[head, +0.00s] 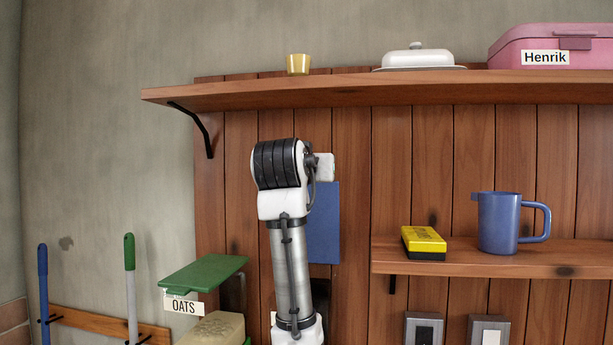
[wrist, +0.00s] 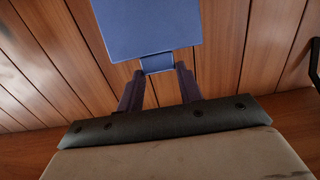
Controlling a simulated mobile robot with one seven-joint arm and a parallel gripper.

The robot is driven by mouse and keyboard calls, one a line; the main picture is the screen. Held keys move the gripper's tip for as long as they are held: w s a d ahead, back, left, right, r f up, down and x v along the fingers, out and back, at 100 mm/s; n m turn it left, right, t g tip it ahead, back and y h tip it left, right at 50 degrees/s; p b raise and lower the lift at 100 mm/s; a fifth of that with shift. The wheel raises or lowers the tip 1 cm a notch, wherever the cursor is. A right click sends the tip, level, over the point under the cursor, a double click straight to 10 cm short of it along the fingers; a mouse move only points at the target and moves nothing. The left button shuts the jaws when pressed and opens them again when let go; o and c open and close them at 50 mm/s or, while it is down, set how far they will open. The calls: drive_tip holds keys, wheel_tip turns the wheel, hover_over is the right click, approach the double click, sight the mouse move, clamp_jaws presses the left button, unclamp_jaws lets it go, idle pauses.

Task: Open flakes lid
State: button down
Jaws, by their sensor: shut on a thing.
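A flat blue lid (head: 325,225) stands near upright in front of the plank wall, partly hidden behind my arm in the head view. The wrist view shows the blue lid (wrist: 146,26) ahead, with a small tab (wrist: 157,63) at its near edge. My gripper (wrist: 157,73) is shut on this tab, one dark finger on each side. The head view hides my gripper behind my arm. The container under the blue lid is hidden, and no flakes label shows.
A green lid (head: 203,273) stands raised above an "OATS" label (head: 183,307) left of my arm. A shelf (head: 400,93) runs overhead.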

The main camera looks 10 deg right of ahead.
drive_tip(key=shift+w+d+r+g, duration=0.15)
drive_tip(key=shift+w+r+g, duration=0.2)
drive_tip(key=shift+w, duration=0.2)
drive_tip(key=shift+w+d+r+g, duration=0.15)
drive_tip(key=shift+w+r+g, duration=0.1)
drive_tip(key=shift+w+r, duration=0.25)
drive_tip(key=c, duration=1.3)
unclamp_jaws()
drive_tip(key=o, duration=0.4)
drive_tip(key=shift+s, duration=0.25)
drive_tip(key=shift+w+f, duration=0.2)
drive_tip(key=shift+w, duration=0.05)
drive_tip(key=b+v, duration=0.5)
drive_tip(key=v, duration=0.8)
drive_tip(key=shift+s+r+b, duration=0.15)
drive_tip(key=shift+s+b, duration=0.15)
drive_tip(key=shift+s, duration=0.15)
